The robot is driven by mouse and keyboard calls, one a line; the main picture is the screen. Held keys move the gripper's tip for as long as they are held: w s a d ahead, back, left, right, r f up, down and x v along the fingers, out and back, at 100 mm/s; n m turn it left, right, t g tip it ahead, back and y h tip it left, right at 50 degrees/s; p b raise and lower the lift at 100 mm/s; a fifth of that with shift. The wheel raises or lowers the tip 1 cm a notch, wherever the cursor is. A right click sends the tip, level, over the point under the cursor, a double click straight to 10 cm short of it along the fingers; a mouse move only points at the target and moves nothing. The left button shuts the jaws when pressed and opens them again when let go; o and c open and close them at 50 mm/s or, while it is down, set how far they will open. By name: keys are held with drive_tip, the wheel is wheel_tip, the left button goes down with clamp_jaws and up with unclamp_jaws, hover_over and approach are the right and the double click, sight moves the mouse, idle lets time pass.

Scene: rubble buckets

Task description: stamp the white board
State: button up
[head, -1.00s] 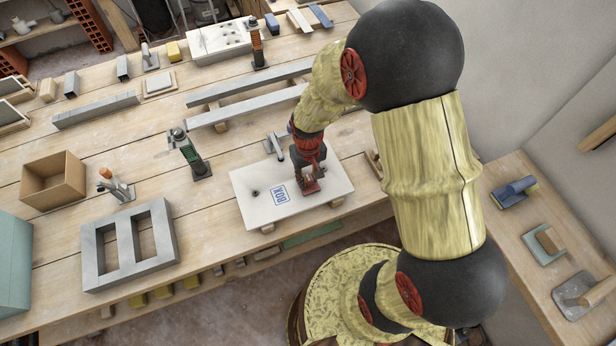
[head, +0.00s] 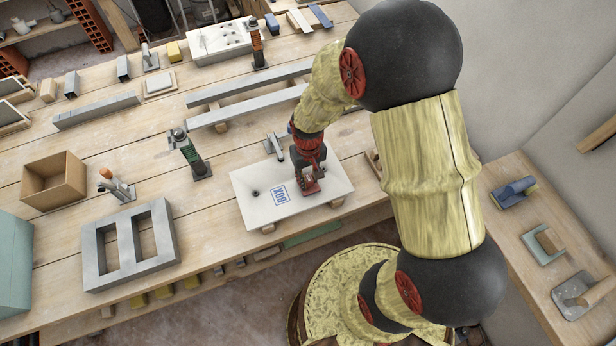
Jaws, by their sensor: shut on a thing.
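The white board (head: 246,209) lies flat near the front edge of the table, raised on small wooden blocks. It bears a blue framed mark (head: 280,194) reading "BOX" and a small dark round spot (head: 256,193) on its left part. My gripper (head: 309,176) points down over the board's right half, just right of the blue mark. It is shut on a small stamp (head: 311,187) with a reddish base, largely hidden by the jaws. The base is at or very near the board; I cannot tell whether it touches.
A grey tool (head: 275,146) stands close behind the board. A green-handled tool (head: 189,152) stands to its left, and an orange-topped one (head: 116,187) farther left. A grey two-hole frame (head: 129,280), a wooden box (head: 70,190) and long grey bars (head: 250,85) lie around.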

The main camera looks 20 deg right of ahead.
drive_tip(key=shift+r+p, duration=2.4)
drive_tip(key=shift+r, duration=1.05)
